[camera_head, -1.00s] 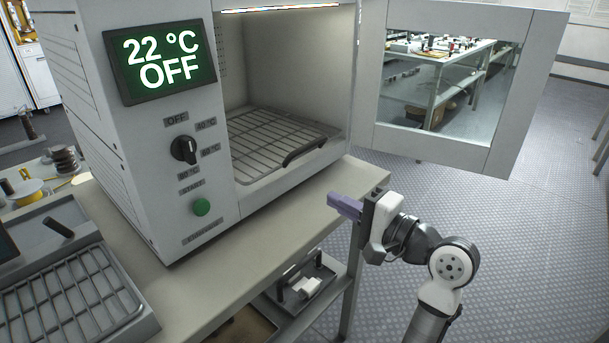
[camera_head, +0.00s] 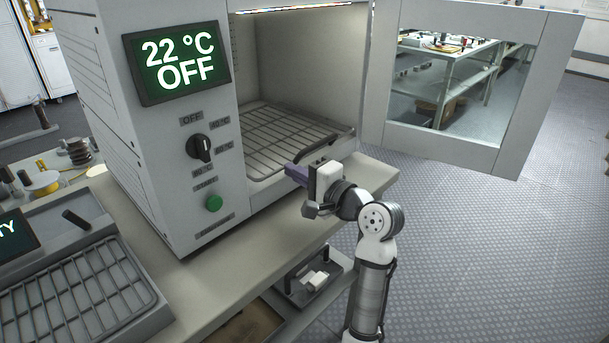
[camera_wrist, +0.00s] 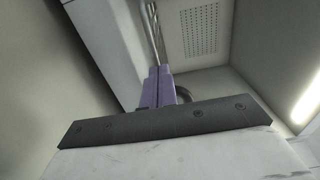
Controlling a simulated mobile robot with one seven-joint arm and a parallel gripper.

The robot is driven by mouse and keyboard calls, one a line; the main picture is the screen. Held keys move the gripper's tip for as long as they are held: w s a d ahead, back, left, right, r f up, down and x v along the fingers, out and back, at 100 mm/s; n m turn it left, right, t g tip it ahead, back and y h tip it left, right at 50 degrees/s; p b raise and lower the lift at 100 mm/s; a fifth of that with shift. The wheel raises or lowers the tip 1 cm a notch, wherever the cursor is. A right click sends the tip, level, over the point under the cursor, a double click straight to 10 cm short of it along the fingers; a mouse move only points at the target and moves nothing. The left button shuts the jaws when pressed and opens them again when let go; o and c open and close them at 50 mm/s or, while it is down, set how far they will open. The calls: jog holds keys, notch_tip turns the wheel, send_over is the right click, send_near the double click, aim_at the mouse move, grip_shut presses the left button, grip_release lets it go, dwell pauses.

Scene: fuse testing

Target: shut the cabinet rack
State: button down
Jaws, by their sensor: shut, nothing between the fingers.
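The cabinet (camera_head: 170,150) is a grey oven-like box with a display reading 22 °C OFF, and its windowed door (camera_head: 380,90) stands open to the right. The wire rack (camera_head: 285,135) lies inside on the cabinet floor, with a dark handle along its front right edge. My gripper (camera_head: 290,172) is at the cabinet's front opening, before the rack's front edge, its purple fingers shut and empty. In the wrist view the fingers (camera_wrist: 157,88) are together, with part of a dark curved handle (camera_wrist: 184,94) showing just behind them. Whether they touch it cannot be told.
The bench top (camera_head: 250,235) runs in front of the cabinet. A second tray with a wire grid (camera_head: 75,290) sits at the lower left. A lower shelf holds a small tray with a white item (camera_head: 315,280). The floor (camera_head: 480,250) at right is open.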

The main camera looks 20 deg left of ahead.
jog(key=p+x, duration=0.1)
jog(key=x, duration=0.3)
jog(key=shift+r, duration=0.15)
jog(key=shift+d, duration=0.15)
